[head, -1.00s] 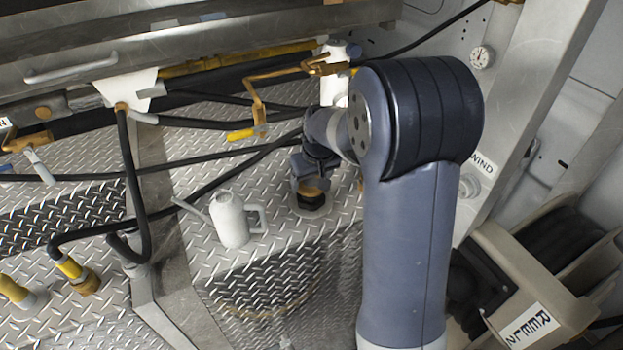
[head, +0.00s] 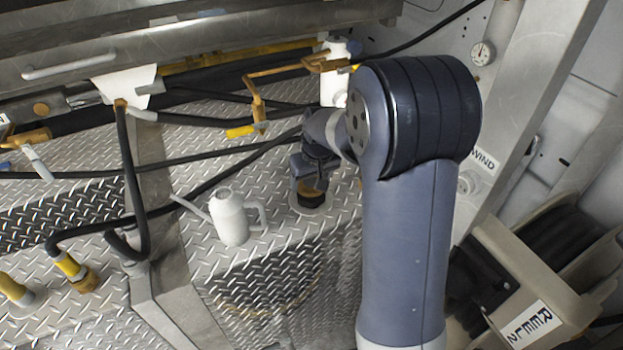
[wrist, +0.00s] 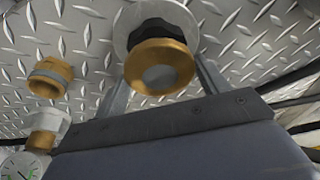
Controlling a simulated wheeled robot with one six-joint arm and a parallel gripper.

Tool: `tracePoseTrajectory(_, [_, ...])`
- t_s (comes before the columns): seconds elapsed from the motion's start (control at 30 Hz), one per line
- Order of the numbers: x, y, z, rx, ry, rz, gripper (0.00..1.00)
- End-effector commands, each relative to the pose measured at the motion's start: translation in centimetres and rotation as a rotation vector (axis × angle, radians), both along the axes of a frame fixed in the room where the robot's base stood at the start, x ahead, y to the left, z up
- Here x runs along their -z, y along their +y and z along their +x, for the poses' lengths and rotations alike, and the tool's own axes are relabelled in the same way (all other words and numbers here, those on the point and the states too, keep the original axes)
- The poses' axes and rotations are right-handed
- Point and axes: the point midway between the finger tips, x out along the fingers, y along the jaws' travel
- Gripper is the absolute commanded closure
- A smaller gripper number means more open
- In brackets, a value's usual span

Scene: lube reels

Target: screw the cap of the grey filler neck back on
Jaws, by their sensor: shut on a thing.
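The grey filler neck (wrist: 152,22) shows in the wrist view as a pale round collar on the diamond-plate deck, with a black ridged part above it. A brass cap (wrist: 158,66) with a grey centre sits over the black part, in line with the neck. My gripper (wrist: 162,72) is shut on the cap, one finger on each side. In the head view my gripper (head: 309,180) is low over the pale collar (head: 310,203), with the brass band (head: 311,189) just under it. I cannot tell whether the cap is seated or still loose on the neck.
A white oil can (head: 230,218) stands on the deck left of my gripper. Black hoses (head: 230,157) cross behind it. A brass valve handle (head: 258,110) hangs at the back, near a white cylinder (head: 333,80). Another brass fitting (wrist: 50,78) shows in the wrist view.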

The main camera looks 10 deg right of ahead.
Motion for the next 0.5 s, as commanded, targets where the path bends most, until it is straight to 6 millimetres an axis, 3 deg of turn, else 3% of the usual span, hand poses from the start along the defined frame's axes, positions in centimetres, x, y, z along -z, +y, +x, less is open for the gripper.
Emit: tracePoseTrajectory(0.5, [-0.04,0.21,0.08,0.387,-0.003,-0.001,0.55])
